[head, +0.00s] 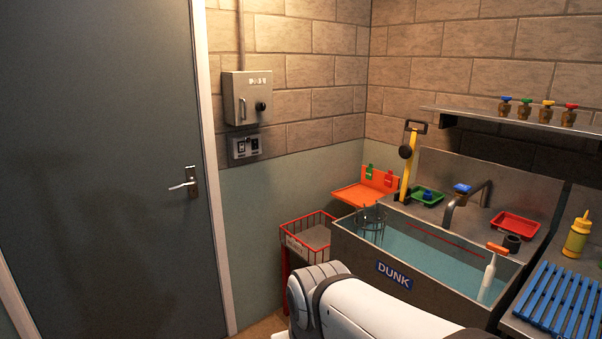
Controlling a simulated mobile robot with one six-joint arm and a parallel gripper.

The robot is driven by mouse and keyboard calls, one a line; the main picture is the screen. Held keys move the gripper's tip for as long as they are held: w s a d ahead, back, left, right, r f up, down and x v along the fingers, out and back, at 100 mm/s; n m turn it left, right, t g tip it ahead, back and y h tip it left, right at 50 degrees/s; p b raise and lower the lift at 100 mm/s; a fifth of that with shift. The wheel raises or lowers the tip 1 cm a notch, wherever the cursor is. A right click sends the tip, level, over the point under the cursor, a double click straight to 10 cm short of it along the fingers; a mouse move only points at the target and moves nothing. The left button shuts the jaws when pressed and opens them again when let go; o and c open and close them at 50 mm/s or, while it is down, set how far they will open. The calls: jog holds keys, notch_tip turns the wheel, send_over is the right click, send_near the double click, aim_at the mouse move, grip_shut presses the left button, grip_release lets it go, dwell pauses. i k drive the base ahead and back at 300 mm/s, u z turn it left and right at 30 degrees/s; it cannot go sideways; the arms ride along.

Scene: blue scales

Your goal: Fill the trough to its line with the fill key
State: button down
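The steel trough (345,240) has a blue DUNK sign on its front and holds greenish water (440,262). A red line (447,241) runs along its far inner side; I cannot tell exactly how the water stands against it. A tap (450,209) with a blue top (461,188) rises behind the trough. A small blue piece (427,194) sits in a green tray (417,197) left of the tap. I cannot tell which blue part is the fill key. My white arm crosses the bottom of the view, and my gripper is out of view.
A wire basket (370,222) and an orange-topped white tool (488,275) are in the trough. A yellow lever (408,172), orange tray (360,195) and red tray (515,225) stand behind. A yellow bottle (577,238) and blue rack (560,300) are right. A red-rimmed cart (309,238) stands left.

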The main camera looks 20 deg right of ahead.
aim_at(463, 187)
jog(key=z, duration=0.6)
jog(key=i, duration=1.3)
jog(key=z, duration=1.05)
jog(key=i, duration=0.45)
jog(key=z, duration=0.3)
jog(key=k, duration=0.95)
jog(key=z, duration=0.15)
jog(key=i, duration=0.95)
jog(key=u, duration=0.05)
